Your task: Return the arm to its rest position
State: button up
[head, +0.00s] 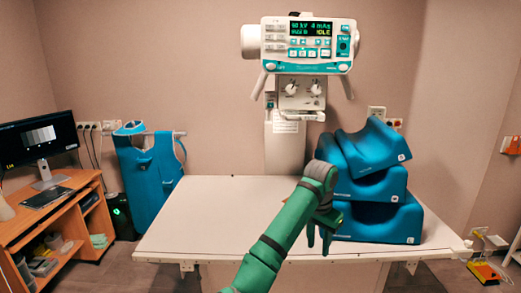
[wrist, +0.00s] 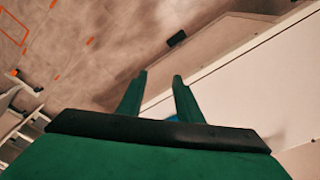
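My green arm reaches up from the bottom middle of the head view, over the white table (head: 205,222). My gripper (head: 318,246) points down in front of the blue foam blocks, near the table's front. In the wrist view its two green fingers (wrist: 160,80) stand apart with nothing seen between them. The blue foam blocks (head: 395,222) are stacked at the table's right, with the top one tilted. My arm hides part of the stack's left side. I cannot tell whether the gripper touches the stack.
An X-ray unit (head: 307,45) stands behind the table. A blue apron (head: 148,180) hangs at the left. A wooden desk (head: 60,215) with a monitor (head: 40,140) is at far left. A yellow item (head: 484,271) lies on the floor at right. The table's left half is clear.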

jog(key=s+d+f+n+t+h, duration=0.1)
jog(key=s+d+f+h, duration=0.2)
jog(key=d+f, duration=0.5)
jog(key=s+d+f+t+h, duration=0.1)
jog(key=s+d+f+h, duration=0.3)
jog(key=f, duration=0.9)
jog(key=s+f+n+t, duration=0.5)
jog(key=s+f, duration=0.4)
jog(key=f, duration=0.1)
jog(key=s+a+f+n+t+y, duration=0.3)
jog(key=s+a+n+t+y, duration=0.2)
jog(key=s+a, duration=1.45)
jog(key=s+a+r+m+t+y, duration=0.1)
jog(key=s+a+r, duration=0.4)
jog(key=s+r, duration=0.2)
jog(key=s+a+r+m+t+y, duration=0.1)
jog(key=s+a+r, duration=0.4)
jog(key=s, duration=0.6)
notch_tip(320, 180, up, 2)
jog(key=shift+s+a+r+y, duration=0.2)
jog(key=shift+s+a+y, duration=0.1)
jog(key=shift+s+y, duration=0.15)
